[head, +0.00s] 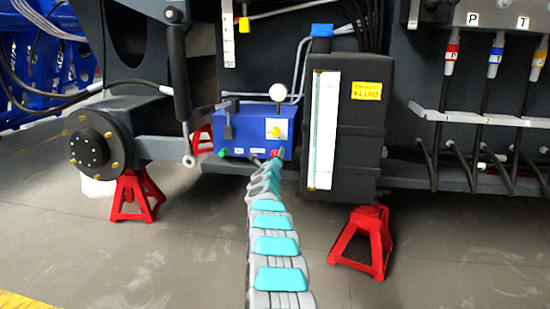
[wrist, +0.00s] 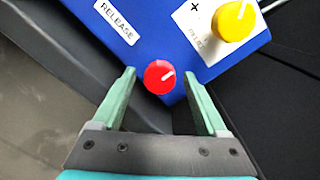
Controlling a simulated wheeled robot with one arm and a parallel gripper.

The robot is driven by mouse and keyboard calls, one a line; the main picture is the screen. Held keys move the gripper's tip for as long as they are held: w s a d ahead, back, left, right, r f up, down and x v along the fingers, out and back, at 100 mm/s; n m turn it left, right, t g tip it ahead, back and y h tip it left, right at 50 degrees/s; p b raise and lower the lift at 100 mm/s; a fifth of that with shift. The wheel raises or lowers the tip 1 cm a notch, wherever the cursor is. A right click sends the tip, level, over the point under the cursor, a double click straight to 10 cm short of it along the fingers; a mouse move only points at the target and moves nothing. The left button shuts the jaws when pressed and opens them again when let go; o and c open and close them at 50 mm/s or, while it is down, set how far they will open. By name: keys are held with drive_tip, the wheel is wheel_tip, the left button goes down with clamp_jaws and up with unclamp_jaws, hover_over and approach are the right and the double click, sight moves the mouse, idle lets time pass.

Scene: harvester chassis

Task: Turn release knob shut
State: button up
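The release knob (wrist: 160,77) is a red round knob with a pale pointer line on the lower edge of the blue box, near a white RELEASE label (wrist: 117,20). In the wrist view its pointer slants toward the upper right. My gripper (wrist: 162,82) is open, with one green finger on each side of the knob and a visible gap to both. I cannot tell how far the fingertips are from the box face. In the head view the blue box (head: 240,136) stands under the machine, and my gripper (head: 275,156) is small at its lower right, partly covering the red knob.
A yellow knob (wrist: 235,20) on a white plate sits close by on the same box. A round gauge (head: 278,92) tops the box. A black fluid tank (head: 358,125) stands just right of my arm. Red jack stands (head: 367,238) are on the floor, which is otherwise clear in front.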

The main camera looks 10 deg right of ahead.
drive_tip(key=shift+s, duration=0.1)
drive_tip(key=shift+s+a+r, duration=0.15)
drive_tip(key=shift+s+a, duration=0.25)
drive_tip(key=v, duration=0.6)
drive_tip(key=shift+s+d, duration=0.2)
drive_tip(key=shift+s, duration=0.2)
idle(0.3)
drive_tip(key=shift+a, duration=0.1)
